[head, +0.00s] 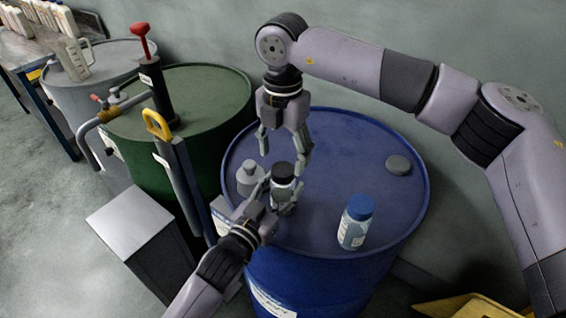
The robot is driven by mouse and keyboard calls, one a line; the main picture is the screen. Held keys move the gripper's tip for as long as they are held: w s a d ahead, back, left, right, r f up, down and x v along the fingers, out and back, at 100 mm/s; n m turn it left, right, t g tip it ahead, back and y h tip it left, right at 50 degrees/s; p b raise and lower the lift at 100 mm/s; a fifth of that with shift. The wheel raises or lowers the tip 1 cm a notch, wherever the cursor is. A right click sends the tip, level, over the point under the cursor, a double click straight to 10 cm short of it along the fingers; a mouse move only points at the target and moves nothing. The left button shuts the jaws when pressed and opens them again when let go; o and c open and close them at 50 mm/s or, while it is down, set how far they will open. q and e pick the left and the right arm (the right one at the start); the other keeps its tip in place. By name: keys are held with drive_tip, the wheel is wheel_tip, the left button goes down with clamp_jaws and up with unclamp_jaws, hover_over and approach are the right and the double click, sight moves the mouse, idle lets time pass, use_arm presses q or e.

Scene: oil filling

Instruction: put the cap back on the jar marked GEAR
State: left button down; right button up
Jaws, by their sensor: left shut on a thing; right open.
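My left gripper (280,196), reaching in from the bottom, is shut around a small pale jar (283,184) with a black top on the blue drum (325,140). I cannot tell whether that top is fully seated, nor whether the jar's base touches the drum. My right gripper (284,160) points down just above this jar, fingers spread and empty. A jar with a blue cap (356,222) stands to the right. A flat grey disc, like a cap, (398,165) lies near the drum's right rim. No label is legible, so I cannot tell which jar is marked GEAR.
A grey container with a narrow neck (249,178) stands left of the held jar. A green drum (190,100) with a red-handled pump (150,80) is at the left, and a grey drum (90,75) behind it. The blue drum's right side has free room.

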wheel_tip(320, 180, up, 8)
idle(0.4)
use_arm(q)
drive_tip(key=c, duration=0.7)
unclamp_jaws()
drive_tip(key=shift+c, duration=0.2)
drive_tip(key=v, duration=1.2)
drive_tip(key=shift+f, duration=0.1)
